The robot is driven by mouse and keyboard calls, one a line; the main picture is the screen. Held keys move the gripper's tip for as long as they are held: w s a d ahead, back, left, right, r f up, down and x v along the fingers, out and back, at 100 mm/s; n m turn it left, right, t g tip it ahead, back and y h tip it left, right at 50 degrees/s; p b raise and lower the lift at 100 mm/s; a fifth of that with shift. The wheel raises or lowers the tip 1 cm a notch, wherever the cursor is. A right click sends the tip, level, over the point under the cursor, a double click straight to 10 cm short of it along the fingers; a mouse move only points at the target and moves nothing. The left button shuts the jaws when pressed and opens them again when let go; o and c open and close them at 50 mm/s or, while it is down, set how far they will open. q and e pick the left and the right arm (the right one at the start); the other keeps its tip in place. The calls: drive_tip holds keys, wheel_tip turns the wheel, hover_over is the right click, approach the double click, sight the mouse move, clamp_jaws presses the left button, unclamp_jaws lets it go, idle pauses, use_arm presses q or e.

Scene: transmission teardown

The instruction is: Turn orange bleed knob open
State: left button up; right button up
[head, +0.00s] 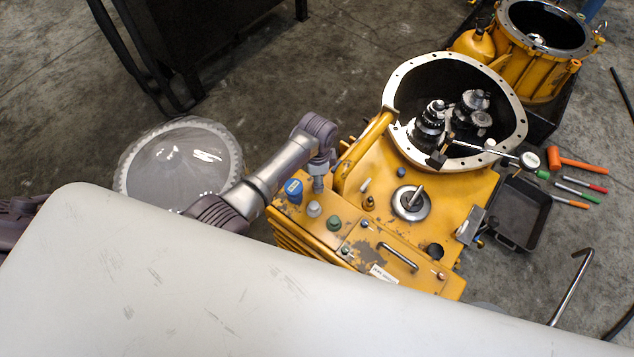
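The yellow transmission housing (455,200) stands right of centre, with its open round bell end at the back. I cannot make out a distinctly orange knob on it. Its top left edge carries a blue cap (293,188), a grey knob (314,210), a green knob (334,224) and a small brass fitting (370,202). My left arm reaches in from the left, and its narrow end, with my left gripper (318,185), points down just right of the blue cap, above the grey knob. Its fingers are too small to tell apart. My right gripper is not in view.
A pale body covers the lower picture and hides the housing's front. A yellow tubular bar (365,150) rises beside the arm's end. A ribbed translucent round cover (180,165) lies left. A black tray (520,212), an orange mallet (575,161) and hand tools lie right.

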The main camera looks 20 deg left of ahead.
use_arm(q)
drive_tip(key=shift+f, duration=1.25)
clamp_jaws()
